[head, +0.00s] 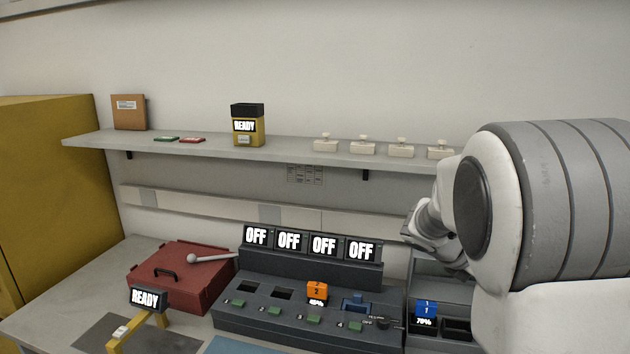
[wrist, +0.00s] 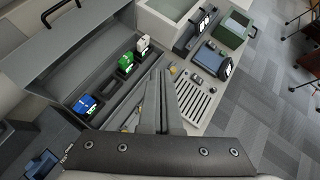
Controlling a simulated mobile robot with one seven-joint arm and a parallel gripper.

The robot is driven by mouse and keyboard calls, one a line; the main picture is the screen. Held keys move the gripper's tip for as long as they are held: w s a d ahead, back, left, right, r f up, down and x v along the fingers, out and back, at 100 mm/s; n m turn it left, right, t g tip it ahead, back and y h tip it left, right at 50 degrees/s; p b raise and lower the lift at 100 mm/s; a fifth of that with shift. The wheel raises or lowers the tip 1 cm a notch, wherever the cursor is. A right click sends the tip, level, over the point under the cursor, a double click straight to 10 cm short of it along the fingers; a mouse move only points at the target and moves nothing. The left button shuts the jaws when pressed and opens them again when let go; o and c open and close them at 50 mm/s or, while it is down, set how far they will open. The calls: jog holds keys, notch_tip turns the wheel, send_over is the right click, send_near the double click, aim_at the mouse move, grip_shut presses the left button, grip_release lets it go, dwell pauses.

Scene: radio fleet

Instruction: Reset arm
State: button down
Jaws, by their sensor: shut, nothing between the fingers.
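My arm (head: 545,215) fills the right side of the head view, raised in front of the wall and the console's right end. My gripper (wrist: 161,78) shows in the wrist view with its two grey fingers together and nothing between them. It is above a dark case holding a blue-and-white block (wrist: 87,105), a green block (wrist: 125,64) and a white-topped block (wrist: 142,44). I cannot tell its exact height over the case. In the head view the fingers are not clearly visible.
A dark console (head: 300,312) with several OFF screens carries an orange block (head: 317,291). A blue block (head: 427,308) sits right of it. A red case (head: 185,277) and READY stand (head: 146,299) are left. A shelf (head: 200,146) runs along the wall.

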jog(key=s+a+r+m+t+y, duration=0.1)
jog(key=s+a+m+y, duration=0.4)
jog(key=s+a+m, duration=0.5)
jog(key=s+a+r+m+t+y, duration=0.2)
jog(key=s+a+m+y, duration=0.3)
jog(key=s+a+m, duration=0.6)
jog(key=s, duration=0.3)
jog(key=shift+r+m, duration=0.3)
jog(key=shift+r, duration=0.1)
